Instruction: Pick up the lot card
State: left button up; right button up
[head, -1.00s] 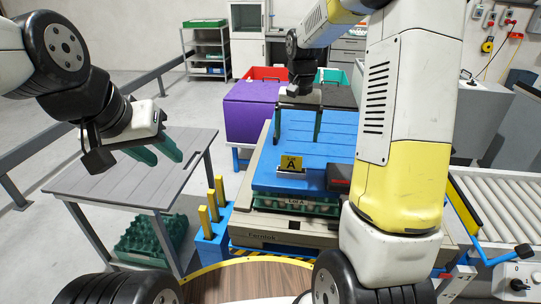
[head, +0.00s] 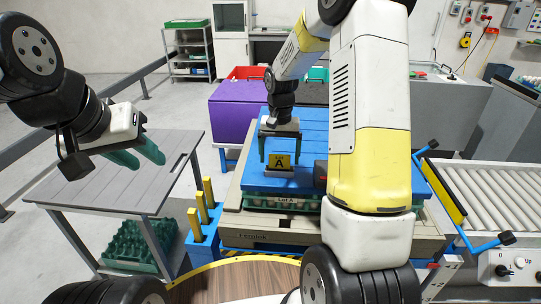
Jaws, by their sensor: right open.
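The lot card (head: 278,161) is a small yellow card marked "A". It stands upright in a holder on the blue top board (head: 238,183) of the stack on the scale. My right gripper (head: 281,160) points down over the card, its two green fingers apart on either side of it. I cannot tell whether they touch the card. My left gripper (head: 150,158) is at the left above the grey table, with its green fingers apart and nothing between them.
Egg trays (head: 285,201) show under the blue board. A grey table (head: 110,180) stands at the left with a green crate (head: 140,240) below. Yellow posts (head: 203,200) stand beside the scale. A roller conveyor (head: 495,180) is at the right. A purple box (head: 235,113) is behind.

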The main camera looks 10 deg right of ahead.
jog(key=c, duration=1.4)
jog(key=shift+r, duration=0.1)
jog(key=shift+c, duration=0.2)
